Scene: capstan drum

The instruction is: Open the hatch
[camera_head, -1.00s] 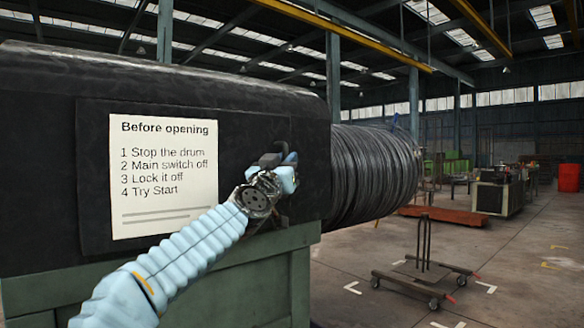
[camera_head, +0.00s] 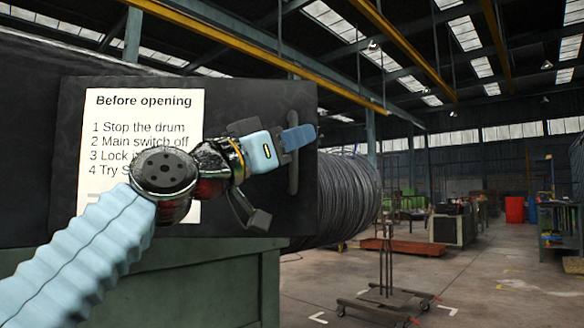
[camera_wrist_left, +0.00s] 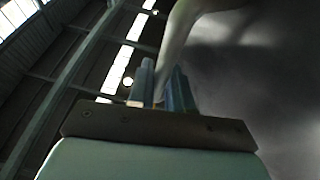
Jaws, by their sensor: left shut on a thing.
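The hatch (camera_head: 250,218) is a dark flat panel on the black machine housing, with a white "Before opening" sign on it. Its upright bar handle (camera_head: 293,178) is near the right edge. My left gripper (camera_head: 298,138) is shut on the upper part of the handle. The left wrist view shows the two blue fingers (camera_wrist_left: 162,88) with the pale, blurred handle (camera_wrist_left: 178,40) between them. The hatch's right edge overlaps the wire coil behind and appears to stand out from the housing; how wide the gap is I cannot tell. My right gripper is not in view.
A dark wire coil (camera_head: 350,195) is behind the hatch on the right. A green base (camera_head: 200,290) is below it. A low wheeled trolley (camera_head: 385,300) stands on the floor to the right. The floor between the trolley and the far workbenches is mostly open.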

